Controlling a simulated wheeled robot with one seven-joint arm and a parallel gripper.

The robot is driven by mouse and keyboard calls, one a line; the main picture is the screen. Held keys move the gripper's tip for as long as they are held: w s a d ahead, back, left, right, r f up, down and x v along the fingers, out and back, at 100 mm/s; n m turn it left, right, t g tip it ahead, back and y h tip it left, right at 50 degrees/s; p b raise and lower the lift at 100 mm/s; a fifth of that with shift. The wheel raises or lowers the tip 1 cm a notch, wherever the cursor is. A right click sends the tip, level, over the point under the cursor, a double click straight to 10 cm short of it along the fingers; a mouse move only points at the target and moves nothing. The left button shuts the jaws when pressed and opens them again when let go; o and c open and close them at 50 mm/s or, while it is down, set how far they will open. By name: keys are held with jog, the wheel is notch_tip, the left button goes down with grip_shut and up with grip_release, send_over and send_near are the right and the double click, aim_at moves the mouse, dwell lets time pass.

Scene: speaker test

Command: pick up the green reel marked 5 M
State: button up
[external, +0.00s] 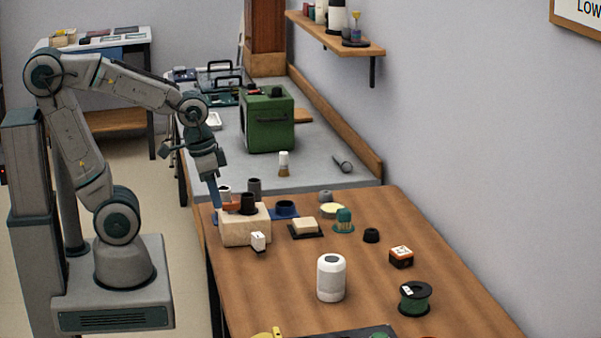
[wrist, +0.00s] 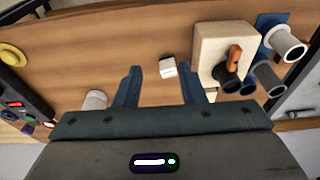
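The green reel (external: 415,298) has black flanges and a small white label, too small to read. It stands near the right front of the wooden table in the external view. I cannot make it out in the wrist view. My gripper (external: 216,207) is far to its left, above the table's left side by a pale wooden block. In the wrist view my gripper (wrist: 160,80) has its two blue fingers apart with nothing held between them. A small white cube (wrist: 168,67) lies on the table just beyond the fingertips.
The wooden block (external: 245,230) carries a dark cylinder and an orange piece. A white canister (external: 331,278) stands between my gripper's side and the reel. An orange-and-black box (external: 401,257) sits behind the reel. A dark panel (external: 345,334) lies at the front edge.

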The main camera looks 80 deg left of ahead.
jog(key=shift+o, duration=0.3)
jog(key=o, duration=1.1)
jog(key=w+d+r+m+h+p, duration=0.2)
jog(key=w+d+r, duration=0.2)
jog(key=w, duration=0.6)
jog(key=m+t+p, duration=0.1)
jog(key=m+p, duration=0.5)
send_over(416, 289)
jog(key=s, duration=0.1)
jog(key=shift+h, duration=0.4)
jog(key=f, duration=1.2)
jog(key=shift+s+a, duration=0.15)
jog(key=shift+a, duration=0.15)
jog(key=shift+a+p+x, duration=0.2)
jog(key=shift+p+x, duration=0.2)
jog(key=shift+x, duration=1)
jog(key=shift+a+p+x, duration=0.2)
jog(key=shift+p+x, duration=0.2)
jog(key=shift+x, duration=1.05)
